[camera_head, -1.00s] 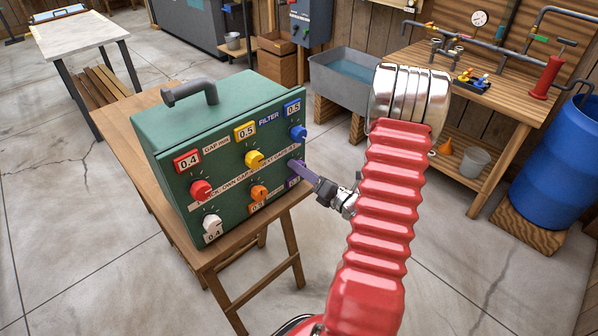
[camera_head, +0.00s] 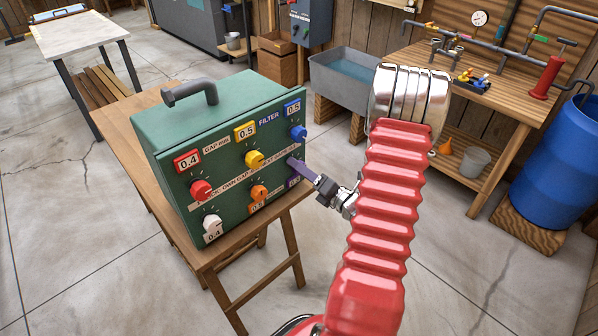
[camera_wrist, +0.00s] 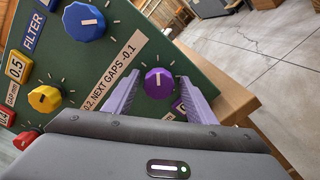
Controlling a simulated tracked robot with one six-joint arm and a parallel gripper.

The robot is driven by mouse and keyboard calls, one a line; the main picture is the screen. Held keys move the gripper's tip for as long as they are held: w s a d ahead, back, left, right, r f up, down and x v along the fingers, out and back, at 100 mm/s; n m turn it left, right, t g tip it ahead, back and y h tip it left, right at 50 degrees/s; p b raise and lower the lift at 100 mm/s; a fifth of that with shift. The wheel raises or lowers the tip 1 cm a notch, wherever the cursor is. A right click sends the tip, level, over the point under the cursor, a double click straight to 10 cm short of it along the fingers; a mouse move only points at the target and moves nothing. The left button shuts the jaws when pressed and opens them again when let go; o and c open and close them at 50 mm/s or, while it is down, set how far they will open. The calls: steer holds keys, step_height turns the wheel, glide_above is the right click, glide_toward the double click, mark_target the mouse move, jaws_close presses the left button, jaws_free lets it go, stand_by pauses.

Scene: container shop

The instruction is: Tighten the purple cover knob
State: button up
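The purple cover knob (camera_wrist: 159,84) is on the green box's front panel; in the wrist view its white pointer line shows on its face. My gripper (camera_wrist: 154,92) is open, with one purple finger on each side of the knob. I cannot tell whether the fingers touch it. In the head view my gripper (camera_head: 299,168) reaches the panel's right side from the right, and its fingers hide the purple knob. The green box (camera_head: 165,140) stands upright on a wooden stand.
Close by are a blue knob (camera_wrist: 84,21) and a yellow knob (camera_wrist: 44,97). Red (camera_head: 201,190), orange (camera_head: 259,192) and white (camera_head: 212,223) knobs also sit on the panel. The wooden stand (camera_head: 240,245) has a free edge below the box.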

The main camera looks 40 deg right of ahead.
steer(key=shift+s, duration=0.15)
steer(key=s, duration=1.3)
steer(key=shift+s+d, duration=0.15)
steer(key=shift+s, duration=0.15)
steer(key=shift+f, duration=0.1)
stand_by(0.6)
